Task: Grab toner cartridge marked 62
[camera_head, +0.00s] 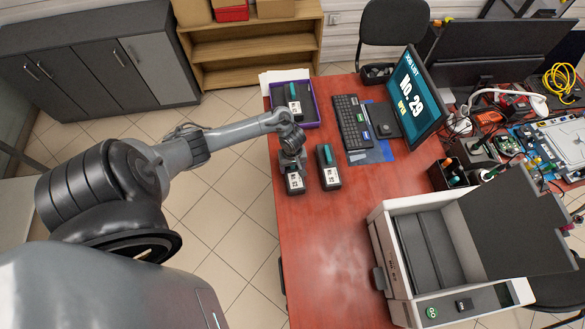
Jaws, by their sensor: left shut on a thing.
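My left gripper (292,162) points down near the left edge of the red table and is shut on a black toner cartridge (296,184) with a white number label. The gripper hides the far part of this cartridge. A second black cartridge (328,167), with a teal strip and a white label, lies just to its right. A third such cartridge (294,103) lies in a purple-rimmed tray (318,110) farther back. The label numbers are too small for me to read surely. My right gripper is not in view.
An opened printer (400,250) stands at the table's front right. A keyboard (352,122), a mouse (384,129) and a monitor (413,100) reading "NO. 29" stand behind. A pen box (450,175) is at right. The red table (325,245) is clear in front of the cartridges.

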